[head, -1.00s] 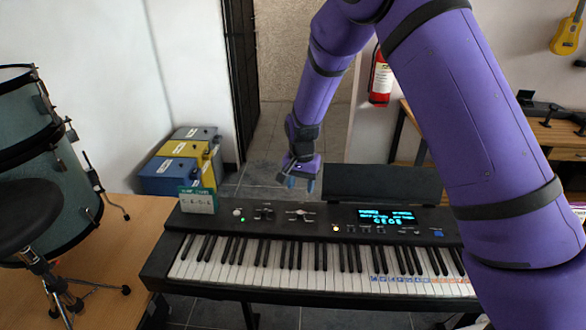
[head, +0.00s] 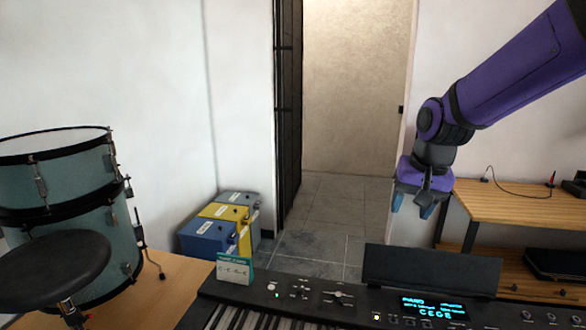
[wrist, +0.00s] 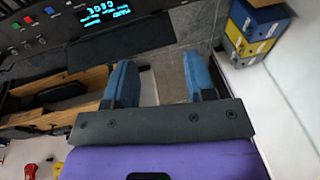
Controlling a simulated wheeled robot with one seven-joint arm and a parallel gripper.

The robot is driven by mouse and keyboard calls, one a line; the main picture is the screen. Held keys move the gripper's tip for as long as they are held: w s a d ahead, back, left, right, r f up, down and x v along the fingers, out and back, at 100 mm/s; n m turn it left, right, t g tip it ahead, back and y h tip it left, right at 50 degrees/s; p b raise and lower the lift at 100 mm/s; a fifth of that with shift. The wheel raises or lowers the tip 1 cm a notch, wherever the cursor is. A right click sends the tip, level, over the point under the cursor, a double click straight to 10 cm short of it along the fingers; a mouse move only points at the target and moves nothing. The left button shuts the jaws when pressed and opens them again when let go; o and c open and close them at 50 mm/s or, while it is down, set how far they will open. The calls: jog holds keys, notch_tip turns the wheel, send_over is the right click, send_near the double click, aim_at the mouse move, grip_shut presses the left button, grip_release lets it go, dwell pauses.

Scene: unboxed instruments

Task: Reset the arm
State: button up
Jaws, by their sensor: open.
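My purple arm comes in from the upper right of the head view. My gripper (head: 413,203) hangs at its end, above and behind the right part of the keyboard (head: 262,316), in front of the wooden shelf. In the wrist view my gripper (wrist: 158,80) shows two blue fingers spread apart with nothing between them but grey floor tiles. The fingers touch nothing that I can see.
Teal drums (head: 65,190) and a black stool (head: 50,270) stand at left. A small card (head: 234,270) stands on the keyboard. Blue and yellow boxes (head: 222,222) sit by the wall. A wooden shelf (head: 515,205) stands at right, close behind my gripper. The doorway floor is clear.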

jog(key=s+d+r+n+t, duration=0.1)
jog(key=s+d+r, duration=0.2)
jog(key=s, duration=0.8)
jog(key=s+d+r+n+t+h, duration=0.1)
jog(key=s+d+r, duration=0.3)
jog(key=s, duration=0.7)
jog(key=shift+s+r+n+t, duration=0.3)
jog(key=shift+n+t, duration=0.1)
jog(key=shift+n, duration=0.1)
